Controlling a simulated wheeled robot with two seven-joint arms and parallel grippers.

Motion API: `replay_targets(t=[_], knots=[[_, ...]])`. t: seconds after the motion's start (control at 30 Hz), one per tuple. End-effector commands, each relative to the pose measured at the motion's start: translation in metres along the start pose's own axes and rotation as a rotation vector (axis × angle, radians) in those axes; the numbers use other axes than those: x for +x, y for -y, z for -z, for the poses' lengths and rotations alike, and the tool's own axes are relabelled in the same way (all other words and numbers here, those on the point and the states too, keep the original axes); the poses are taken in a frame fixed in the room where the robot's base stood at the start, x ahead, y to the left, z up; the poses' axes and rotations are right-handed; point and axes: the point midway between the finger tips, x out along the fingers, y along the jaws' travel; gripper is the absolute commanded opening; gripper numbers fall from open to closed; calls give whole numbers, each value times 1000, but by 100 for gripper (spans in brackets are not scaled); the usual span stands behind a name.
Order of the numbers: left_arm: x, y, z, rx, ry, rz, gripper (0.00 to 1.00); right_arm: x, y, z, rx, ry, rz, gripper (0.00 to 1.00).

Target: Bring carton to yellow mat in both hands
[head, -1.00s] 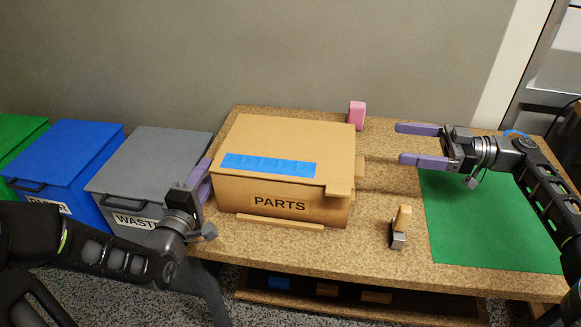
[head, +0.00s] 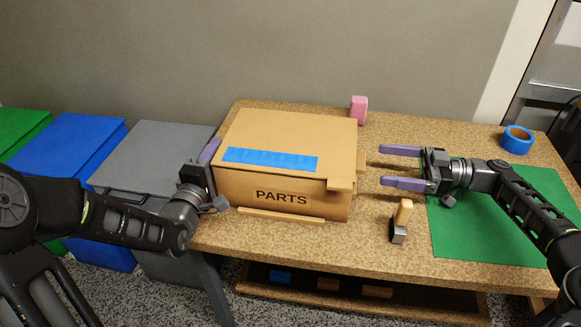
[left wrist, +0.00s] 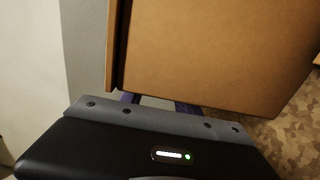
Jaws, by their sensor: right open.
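The brown carton (head: 290,140), marked PARTS with a blue tape strip on its lid, sits on the table and fills much of the left wrist view (left wrist: 220,50). A green mat (head: 480,245) lies at the right; no yellow mat is in view.
A pink block (head: 359,110) stands behind the carton. A wood-and-grey tool (head: 400,222) stands in front of the right gripper. A blue tape roll (head: 516,140) is at the back right. Grey (head: 150,165) and blue (head: 65,150) bins stand left of the table.

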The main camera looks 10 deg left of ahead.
Motion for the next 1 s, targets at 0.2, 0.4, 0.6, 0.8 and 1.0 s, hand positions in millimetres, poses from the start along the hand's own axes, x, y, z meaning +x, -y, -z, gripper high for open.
replay_targets(t=[0.2,0.4,0.6,0.8,1.0], knots=[[18,0,0,-1,-1,0,38,33,0,0,0,-1,-2,89],[25,0,0,-1,-1,0,38,47,-1,1,0,-1,-3,89],[25,0,0,-1,-1,1,38,48,-1,1,0,0,-4,89],[25,0,0,-1,-1,1,30,48,-1,1,0,0,-5,81],[25,0,0,-1,-1,1,14,48,-1,1,0,0,-5,65]])
